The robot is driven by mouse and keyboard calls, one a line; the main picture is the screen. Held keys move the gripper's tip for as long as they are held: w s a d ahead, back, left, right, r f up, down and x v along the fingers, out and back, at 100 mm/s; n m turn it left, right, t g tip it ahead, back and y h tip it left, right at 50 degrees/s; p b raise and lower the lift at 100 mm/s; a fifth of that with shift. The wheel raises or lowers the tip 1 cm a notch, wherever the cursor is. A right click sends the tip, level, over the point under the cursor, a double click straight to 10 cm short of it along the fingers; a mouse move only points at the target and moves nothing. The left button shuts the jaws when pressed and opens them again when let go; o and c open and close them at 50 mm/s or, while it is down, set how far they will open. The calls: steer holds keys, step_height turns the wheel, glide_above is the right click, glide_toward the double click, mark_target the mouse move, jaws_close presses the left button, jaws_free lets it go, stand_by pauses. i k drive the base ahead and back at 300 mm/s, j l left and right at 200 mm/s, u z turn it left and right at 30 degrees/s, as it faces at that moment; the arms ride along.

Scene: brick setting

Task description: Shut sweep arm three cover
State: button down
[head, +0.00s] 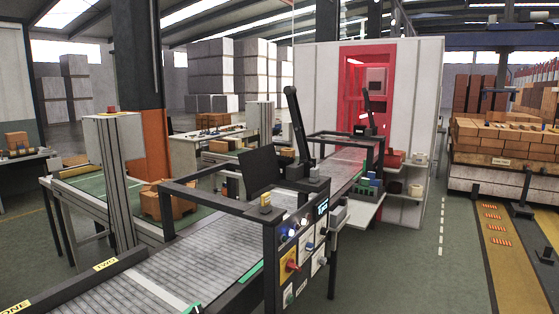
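A roller conveyor (185,283) runs from the lower left toward a red-lit doorway. Labels reading ONE (15,307) and TWO (106,264) sit along its near rail; I see no label reading three. A dark flat panel (260,172) stands tilted up on the conveyor frame, possibly a raised cover. Beside it a black jointed arm (298,122) rises from a dark base. A similar black arm (367,108) stands farther back. I cannot tell which belongs to sweep arm three. My gripper is not in view.
A control panel (306,249) with knobs, a red handle and a lit display faces the aisle. A side shelf (357,214) juts out beyond it. The green floor (400,270) to the right is open. Brick stacks (500,140) stand at far right; a grey post (118,185) stands left.

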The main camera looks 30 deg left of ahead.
mark_target(260, 168)
steer(key=i+l+u, duration=0.1)
steer(key=i, duration=1.35)
steer(key=i+u, duration=0.65)
steer(key=u, duration=0.15)
steer(key=i+l+u, duration=0.2)
steer(key=u, duration=0.2)
steer(key=i, duration=0.1)
